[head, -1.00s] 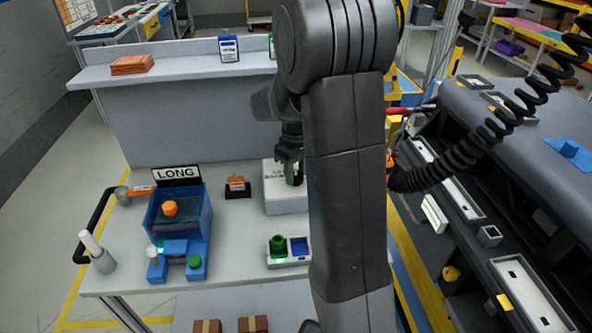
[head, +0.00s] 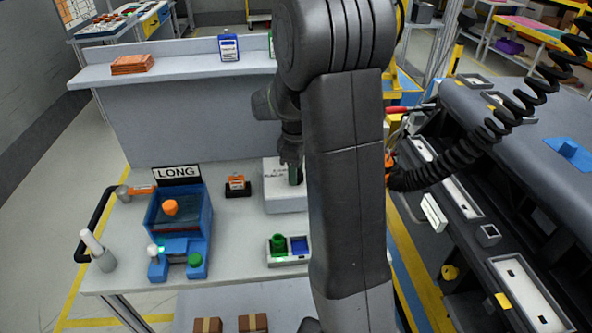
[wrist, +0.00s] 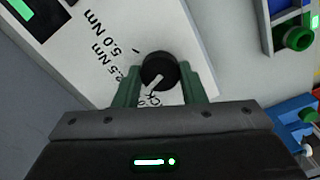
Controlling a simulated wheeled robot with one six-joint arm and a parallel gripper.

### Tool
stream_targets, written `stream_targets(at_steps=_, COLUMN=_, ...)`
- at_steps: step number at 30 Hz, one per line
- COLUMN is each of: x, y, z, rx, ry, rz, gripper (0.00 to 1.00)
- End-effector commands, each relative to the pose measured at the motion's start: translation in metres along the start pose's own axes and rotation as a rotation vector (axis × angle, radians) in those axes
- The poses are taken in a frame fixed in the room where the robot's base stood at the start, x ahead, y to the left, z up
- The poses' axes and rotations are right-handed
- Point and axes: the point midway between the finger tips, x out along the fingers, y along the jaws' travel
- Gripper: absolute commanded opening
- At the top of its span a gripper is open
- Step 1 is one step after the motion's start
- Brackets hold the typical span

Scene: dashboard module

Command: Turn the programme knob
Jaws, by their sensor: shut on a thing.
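The programme knob (wrist: 159,72) is a round black knob with a white pointer mark, on a white panel (wrist: 190,40) printed with 2.5 Nm, 5.0 Nm and a partly hidden third label. In the wrist view the pointer runs to the lower left, toward that third label. My gripper (wrist: 157,82) has its two green fingers shut on the knob, one on each side. In the head view my gripper (head: 291,172) points down over the white box (head: 286,201); there my fingers and arm hide the knob.
Left of the white box are a small orange-and-black block (head: 237,186) and a blue station (head: 180,220) with a LONG sign (head: 177,174). A tray with a green button (head: 278,243) stands in front. A shelf (head: 185,70) runs behind.

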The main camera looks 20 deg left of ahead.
Motion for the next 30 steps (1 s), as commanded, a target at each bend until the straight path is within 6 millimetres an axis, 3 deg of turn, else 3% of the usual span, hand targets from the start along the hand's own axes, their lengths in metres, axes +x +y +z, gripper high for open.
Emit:
stream_targets(at_steps=6, x=-0.001, y=0.001, z=-0.001, rx=0.0, ry=0.002, rz=0.003, gripper=0.14)
stream_targets(at_steps=7, x=-0.001, y=0.001, z=-0.001, rx=0.0, ry=0.002, rz=0.003, gripper=0.39)
stream_targets(at_steps=10, x=-0.001, y=0.001, z=-0.001, rx=0.0, ry=0.002, rz=0.003, gripper=0.59)
stream_targets(at_steps=22, x=-0.008, y=0.001, z=-0.001, rx=0.001, ry=0.002, rz=0.003, gripper=0.59)
stream_targets(at_steps=30, x=-0.062, y=0.001, z=-0.001, rx=0.001, ry=0.005, rz=0.006, gripper=0.59)
